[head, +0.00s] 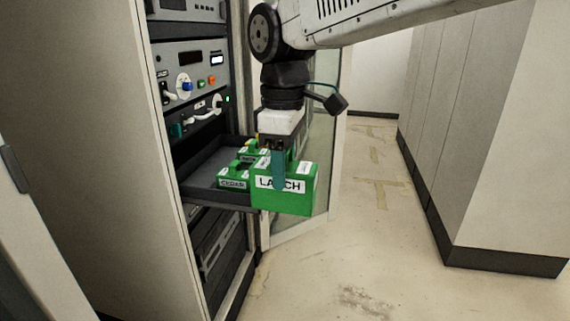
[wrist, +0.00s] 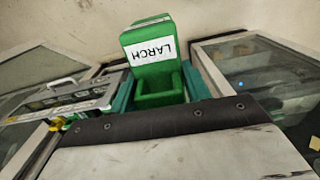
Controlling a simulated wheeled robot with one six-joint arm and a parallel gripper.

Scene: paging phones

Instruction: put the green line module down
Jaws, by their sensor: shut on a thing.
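A green line module labelled LARCH (head: 300,199) is held by my gripper (head: 279,172) in the head view. It hangs in front of and to the right of a dark pull-out tray (head: 196,181), overlapping it in the picture. In the wrist view the LARCH module (wrist: 151,50) sits between the teal fingers, its white label turned upside down. Another green module labelled CEDAR (head: 233,183) stands in the tray. More green modules show behind it, partly hidden by the held module and gripper. I cannot tell whether the held module touches the tray.
The rack (head: 190,70) has panels with knobs and cables above the tray. An open glass door (head: 307,228) stands just right of the tray. Grey cabinets (head: 465,120) line the right side. The floor (head: 370,250) between is clear.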

